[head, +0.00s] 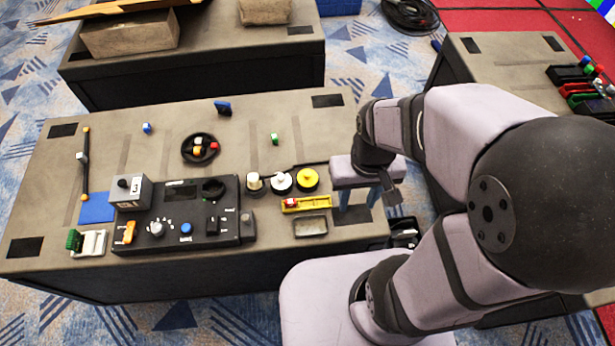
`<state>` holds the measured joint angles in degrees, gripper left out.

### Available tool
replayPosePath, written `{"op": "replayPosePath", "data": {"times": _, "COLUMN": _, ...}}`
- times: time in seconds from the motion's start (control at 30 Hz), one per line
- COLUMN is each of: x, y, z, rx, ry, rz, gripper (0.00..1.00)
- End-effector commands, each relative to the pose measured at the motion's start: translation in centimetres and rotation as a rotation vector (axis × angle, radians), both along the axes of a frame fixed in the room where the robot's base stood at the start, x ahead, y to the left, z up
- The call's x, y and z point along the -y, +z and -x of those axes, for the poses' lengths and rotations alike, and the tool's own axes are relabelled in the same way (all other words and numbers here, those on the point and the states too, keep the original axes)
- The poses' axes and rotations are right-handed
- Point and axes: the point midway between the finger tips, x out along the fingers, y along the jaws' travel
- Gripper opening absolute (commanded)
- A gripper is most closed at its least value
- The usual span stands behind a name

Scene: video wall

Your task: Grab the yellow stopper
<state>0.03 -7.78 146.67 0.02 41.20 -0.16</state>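A round yellow stopper (307,179) with a small raised middle sits at the right end of a row of three round pieces on the grey table (110,165). A white one (280,183) and a cream one (254,183) stand to its left. My gripper (358,208) is to the right of the yellow stopper, near the table's right end.
A yellow tray (322,203) with a red-and-white piece and a grey tray (309,226) lie just in front of the stopper. A black control panel (175,215) is to the left. A black ring (200,149) and a green block (275,139) lie farther back.

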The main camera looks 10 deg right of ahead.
Motion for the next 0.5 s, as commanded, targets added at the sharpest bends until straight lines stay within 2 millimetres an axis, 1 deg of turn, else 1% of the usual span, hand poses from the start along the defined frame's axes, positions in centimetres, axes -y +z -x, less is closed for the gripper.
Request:
{"op": "replayPosePath", "data": {"times": 0.13, "x": -0.3, "y": -1.3, "z": 0.9, "rx": -0.053, "ry": -0.063, "rz": -0.032, "gripper": 0.38}}
{"op": "replayPosePath", "data": {"times": 0.27, "x": -1.4, "y": -3.7, "z": 2.9, "rx": -0.181, "ry": -0.224, "rz": -0.122, "gripper": 0.38}}
{"op": "replayPosePath", "data": {"times": 0.37, "x": -3.4, "y": -5.9, "z": 4.5, "rx": -0.33, "ry": -0.415, "rz": -0.246, "gripper": 0.38}}
{"op": "replayPosePath", "data": {"times": 0.4, "x": -4.5, "y": -6.6, "z": 4.9, "rx": -0.394, "ry": -0.504, "rz": -0.309, "gripper": 0.38}}
{"op": "replayPosePath", "data": {"times": 0.47, "x": -6.2, "y": -7.4, "z": 5.0, "rx": -0.493, "ry": -0.645, "rz": -0.417, "gripper": 0.38}}
{"op": "replayPosePath", "data": {"times": 0.5, "x": -7.4, "y": -7.8, "z": 4.7, "rx": -0.557, "ry": -0.742, "rz": -0.498, "gripper": 0.38}}
